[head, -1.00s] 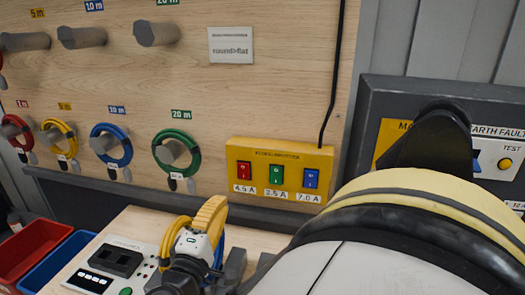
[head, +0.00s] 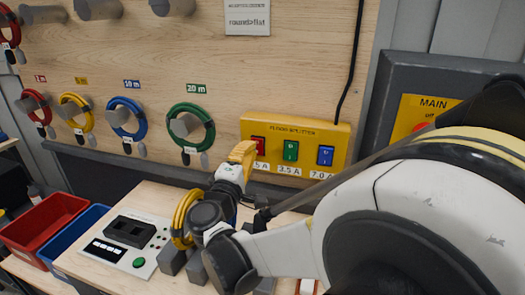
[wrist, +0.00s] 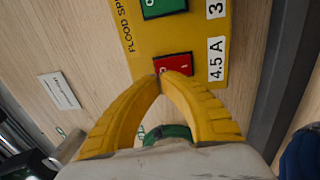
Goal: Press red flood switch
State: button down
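The red flood switch (head: 258,143) is the left one of three switches on the yellow flood splitter box (head: 338,131) on the wooden wall. Its 4.5 A label is partly hidden by my gripper in the head view. My gripper (head: 244,150), with yellow fingers, is just left of and in front of the red switch. In the wrist view, the red switch (wrist: 179,62) is straight ahead, and the fingertips of my gripper (wrist: 173,75) are together, overlapping its near edge. The fingers hold nothing. I cannot tell whether they touch the switch.
A green switch (head: 290,151) and a blue switch (head: 325,156) sit to the right on the same box. A green cable coil (head: 191,127) hangs to the left. A panel with a green button (head: 139,262) lies on the bench below. A black cable (head: 351,70) runs above the box.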

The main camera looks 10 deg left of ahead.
aim_at(255, 140)
jog(key=shift+w+d+r, duration=0.1)
jog(key=shift+w+d, duration=0.1)
jog(key=shift+w, duration=1)
jog(key=shift+w+r, duration=0.25)
jog(key=shift+w, duration=0.25)
